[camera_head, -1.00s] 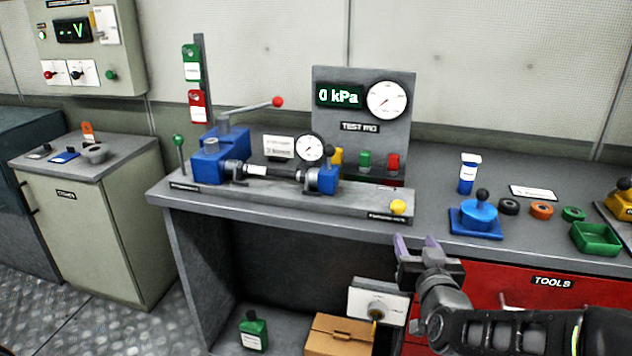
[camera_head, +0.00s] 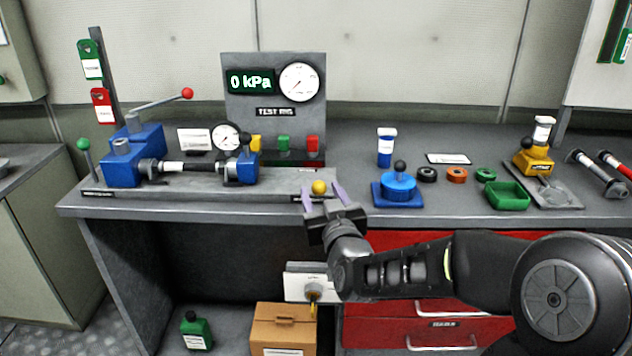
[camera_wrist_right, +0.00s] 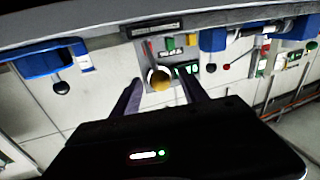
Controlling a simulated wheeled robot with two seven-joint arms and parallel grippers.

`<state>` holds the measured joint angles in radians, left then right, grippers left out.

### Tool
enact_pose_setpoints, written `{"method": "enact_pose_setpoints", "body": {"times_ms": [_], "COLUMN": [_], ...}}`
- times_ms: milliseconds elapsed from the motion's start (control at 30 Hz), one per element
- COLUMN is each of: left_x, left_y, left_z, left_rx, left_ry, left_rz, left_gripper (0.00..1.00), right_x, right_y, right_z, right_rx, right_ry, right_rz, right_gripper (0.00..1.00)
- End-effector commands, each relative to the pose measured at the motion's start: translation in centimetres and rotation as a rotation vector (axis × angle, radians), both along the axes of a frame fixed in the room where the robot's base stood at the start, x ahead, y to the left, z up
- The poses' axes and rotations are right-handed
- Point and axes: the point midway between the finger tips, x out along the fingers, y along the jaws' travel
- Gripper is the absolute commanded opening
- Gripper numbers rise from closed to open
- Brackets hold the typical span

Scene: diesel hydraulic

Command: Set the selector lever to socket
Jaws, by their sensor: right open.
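A yellow ball knob (camera_head: 319,187) sits at the right end of the grey rig base (camera_head: 270,184); a small dark label is beside it, too small to read. My right gripper (camera_head: 322,194) is open, its purple fingers just in front of the knob. In the right wrist view the yellow knob (camera_wrist_right: 160,78) shows between the open fingertips (camera_wrist_right: 160,90); contact cannot be told. A green-ball lever (camera_head: 84,146) stands at the rig's left end, and a red-ball lever (camera_head: 165,101) slants over the blue clamp. No readable label marks the selector lever. My left gripper is out of view.
The test rig panel (camera_head: 275,128) reads 0 kPa behind the knob. A blue pot with a black knob (camera_head: 398,187) stands right of my gripper, beside several rings and a green tray (camera_head: 507,196). The red drawers (camera_head: 430,325) are below my forearm.

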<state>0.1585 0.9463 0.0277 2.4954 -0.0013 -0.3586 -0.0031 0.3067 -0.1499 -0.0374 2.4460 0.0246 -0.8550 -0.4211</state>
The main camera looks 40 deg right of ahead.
Motion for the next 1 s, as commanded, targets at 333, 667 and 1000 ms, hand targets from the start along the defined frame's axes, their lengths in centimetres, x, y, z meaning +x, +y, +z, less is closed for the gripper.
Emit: {"method": "enact_pose_setpoints", "body": {"times_ms": [333,667,1000], "left_x": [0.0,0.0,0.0], "left_y": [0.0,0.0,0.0], "left_z": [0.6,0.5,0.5], "left_rx": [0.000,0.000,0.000], "left_ry": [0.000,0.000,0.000], "left_rz": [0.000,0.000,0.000], "left_gripper": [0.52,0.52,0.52], "right_x": [4.3,4.6,4.6], "right_y": [-1.8,-1.9,-1.9], "right_z": [0.0,0.0,0.0], "right_rx": [0.001,0.001,0.001], "right_ry": [0.001,0.001,0.000], "right_rz": [0.000,0.000,0.000], "right_gripper": [0.52,0.51,0.23]}}
